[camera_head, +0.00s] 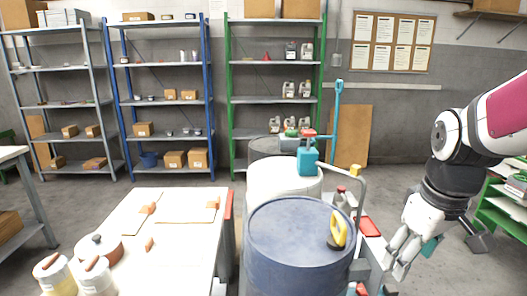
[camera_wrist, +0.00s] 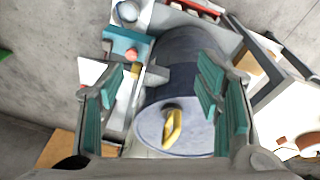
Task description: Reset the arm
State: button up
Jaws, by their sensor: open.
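My gripper (camera_head: 408,256) hangs at the right of the head view, to the right of a dark blue drum (camera_head: 285,250). In the wrist view my gripper (camera_wrist: 163,88) has its two teal-padded fingers wide apart with nothing between the pads. The yellow tool (camera_wrist: 172,127) also shows in the wrist view, on the drum below and beyond the fingers. My arm reaches in from the right edge.
A white workbench (camera_head: 180,235) stands at left with jars and small blocks. A pale drum (camera_head: 283,182) with a teal can (camera_head: 308,160) stands behind the blue drum. A green rack (camera_head: 505,205) is at right, close to my arm. Open floor lies behind.

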jog(key=s+a+r+m+t+p, duration=0.1)
jog(key=s+a+r+m+p, duration=0.1)
jog(key=s+r, duration=0.3)
jog(key=s+a+r+m+t+p, duration=0.1)
jog(key=s+a+r+p, duration=0.3)
jog(key=s, duration=0.8)
jog(key=shift+s+a+r+m, duration=0.3)
jog(key=shift+a+r+m, duration=0.1)
jog(key=shift+a+r, duration=0.45)
